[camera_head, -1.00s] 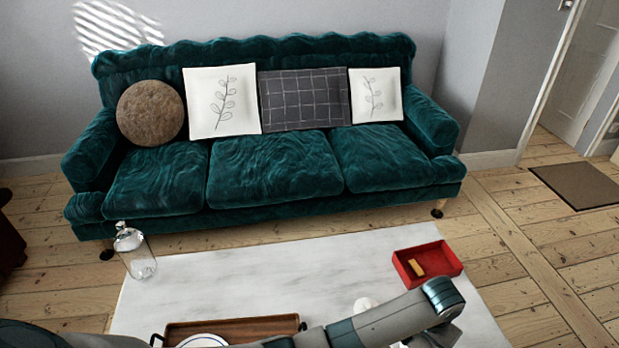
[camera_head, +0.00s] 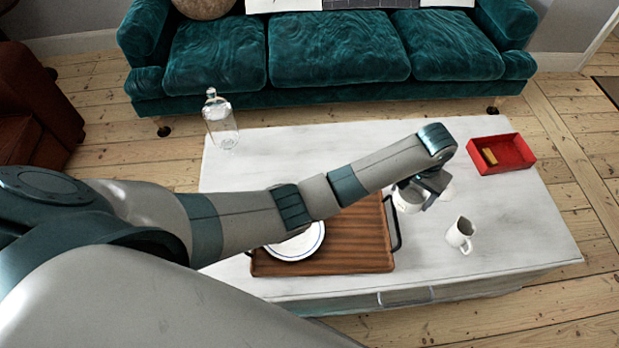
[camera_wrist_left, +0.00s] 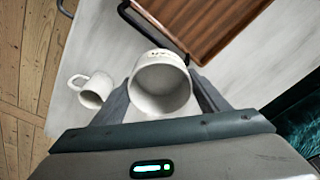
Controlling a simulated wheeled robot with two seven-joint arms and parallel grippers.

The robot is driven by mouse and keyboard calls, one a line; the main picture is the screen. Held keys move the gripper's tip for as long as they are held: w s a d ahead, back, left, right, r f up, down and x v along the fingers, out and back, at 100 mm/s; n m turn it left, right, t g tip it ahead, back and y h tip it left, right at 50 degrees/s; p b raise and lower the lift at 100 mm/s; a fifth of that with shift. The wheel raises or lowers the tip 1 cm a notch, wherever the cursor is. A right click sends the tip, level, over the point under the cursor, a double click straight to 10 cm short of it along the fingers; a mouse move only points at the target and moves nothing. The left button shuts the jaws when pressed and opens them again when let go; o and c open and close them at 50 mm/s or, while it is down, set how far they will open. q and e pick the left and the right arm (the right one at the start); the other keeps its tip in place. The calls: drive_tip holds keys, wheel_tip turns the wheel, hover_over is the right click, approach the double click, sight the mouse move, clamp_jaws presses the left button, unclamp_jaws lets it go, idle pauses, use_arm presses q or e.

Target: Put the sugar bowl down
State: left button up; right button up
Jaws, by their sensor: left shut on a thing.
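The sugar bowl (camera_head: 408,200) is a white round bowl over the marble tabletop, just right of the wooden tray. In the left wrist view I look into its open, empty-looking mouth (camera_wrist_left: 160,88), with small lettering near the rim. My left gripper (camera_head: 424,190) is shut on the bowl, with one finger on each side (camera_wrist_left: 160,100). The arm and fingers hide part of the bowl in the head view. I cannot tell whether its base touches the table. My right gripper is not in view.
A white jug (camera_head: 460,235) stands close to the bowl's right. The wooden tray (camera_head: 340,255) holds a white plate (camera_head: 298,243). A red box (camera_head: 518,152) is at the back right, a glass jar (camera_head: 220,120) at the back left. Bare marble (camera_head: 500,195) lies between jug and red box.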

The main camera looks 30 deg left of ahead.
use_arm(q)
drive_tip(key=shift+a, duration=0.4)
drive_tip(key=shift+s+a+f, duration=0.15)
drive_tip(key=shift+a+f, duration=0.1)
drive_tip(key=shift+a, duration=0.15)
drive_tip(key=s+a+f, duration=0.1)
drive_tip(key=a+f, duration=0.1)
drive_tip(key=a, duration=0.1)
drive_tip(key=s+a+f+p, duration=0.1)
drive_tip(key=a+f, duration=0.1)
drive_tip(key=a, duration=0.1)
drive_tip(key=s+a+f, duration=0.1)
drive_tip(key=a+f, duration=0.1)
drive_tip(key=a, duration=0.1)
drive_tip(key=shift+s+a, duration=0.1)
drive_tip(key=shift+a, duration=0.3)
drive_tip(key=shift+s+a+f, duration=0.1)
drive_tip(key=shift+a+f, duration=0.15)
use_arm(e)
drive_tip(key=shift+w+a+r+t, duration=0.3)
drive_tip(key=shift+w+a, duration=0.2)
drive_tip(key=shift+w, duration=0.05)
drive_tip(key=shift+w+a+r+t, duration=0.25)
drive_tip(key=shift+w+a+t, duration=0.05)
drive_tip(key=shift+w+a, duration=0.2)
